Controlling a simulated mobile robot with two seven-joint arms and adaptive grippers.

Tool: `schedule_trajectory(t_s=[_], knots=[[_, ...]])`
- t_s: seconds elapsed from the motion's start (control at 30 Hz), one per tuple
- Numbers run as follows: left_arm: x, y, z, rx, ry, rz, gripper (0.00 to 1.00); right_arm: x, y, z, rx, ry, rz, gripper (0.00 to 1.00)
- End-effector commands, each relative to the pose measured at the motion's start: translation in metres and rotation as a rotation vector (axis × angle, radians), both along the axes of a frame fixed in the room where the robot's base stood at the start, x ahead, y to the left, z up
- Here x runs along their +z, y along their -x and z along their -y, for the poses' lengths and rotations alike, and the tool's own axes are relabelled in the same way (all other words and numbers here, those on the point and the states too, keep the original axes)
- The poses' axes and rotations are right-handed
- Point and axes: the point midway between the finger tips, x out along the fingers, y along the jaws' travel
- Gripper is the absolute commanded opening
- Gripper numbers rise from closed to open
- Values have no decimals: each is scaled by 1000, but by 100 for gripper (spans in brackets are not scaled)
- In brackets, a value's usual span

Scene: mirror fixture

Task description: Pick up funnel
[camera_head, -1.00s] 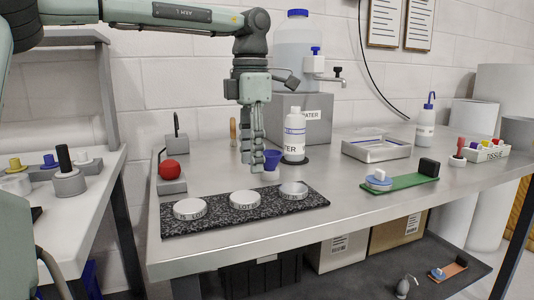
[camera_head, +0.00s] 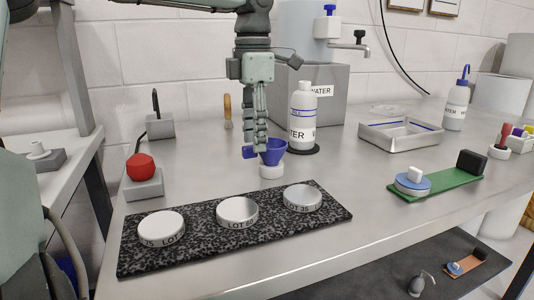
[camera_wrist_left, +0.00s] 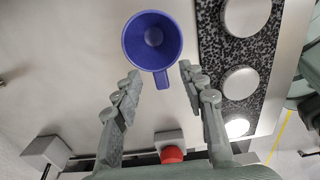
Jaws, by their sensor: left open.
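Nothing is held. My right gripper is not in view.
A water bottle (camera_head: 302,115) stands close behind the funnel, to the right. Several white lidded dishes lie on the speckled mat (camera_head: 262,243) in front. A red knob (camera_head: 140,167) on a grey block is at left. A steel tray (camera_head: 400,135) and green board (camera_head: 440,185) are at right.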

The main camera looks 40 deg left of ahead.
Motion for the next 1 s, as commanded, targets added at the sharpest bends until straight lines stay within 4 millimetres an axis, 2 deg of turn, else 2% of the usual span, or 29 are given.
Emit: schedule_trajectory(t_s=[0.37,0.6,0.93,1.0], knots=[[-47,3,-1,0,1,0,42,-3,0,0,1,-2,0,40],[-50,2,-1,0,0,1,42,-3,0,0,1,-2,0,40],[-50,2,-1,0,0,2,1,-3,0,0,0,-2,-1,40],[-50,2,-1,0,0,2,0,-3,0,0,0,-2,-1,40]])
